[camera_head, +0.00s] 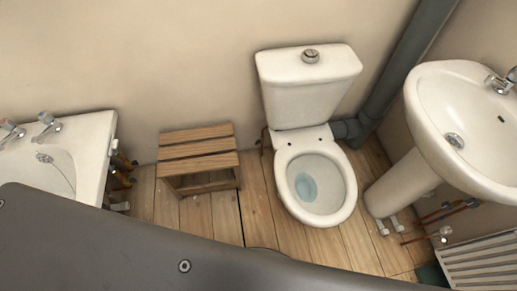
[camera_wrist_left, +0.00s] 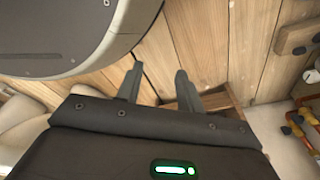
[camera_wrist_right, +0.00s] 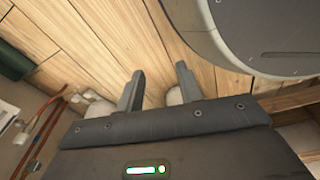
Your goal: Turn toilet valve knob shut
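The white toilet (camera_head: 315,185) stands against the back wall with its lid up or absent and its cistern (camera_head: 308,82) behind. A small piece of copper pipe (camera_head: 264,140) shows at its left side, by the wall. I cannot make out the valve knob there. My left gripper (camera_wrist_left: 156,74) is open and empty above the wooden floor in the left wrist view. My right gripper (camera_wrist_right: 160,72) is open and empty above the floor in the right wrist view. Neither gripper shows in the head view.
A slatted wooden stool (camera_head: 198,157) stands left of the toilet. A bath (camera_head: 85,150) with pipes beside it is at the far left. A pedestal sink (camera_head: 465,130) and a white radiator (camera_head: 485,258) are at right. Wooden floor (camera_head: 225,220) is free between stool and toilet.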

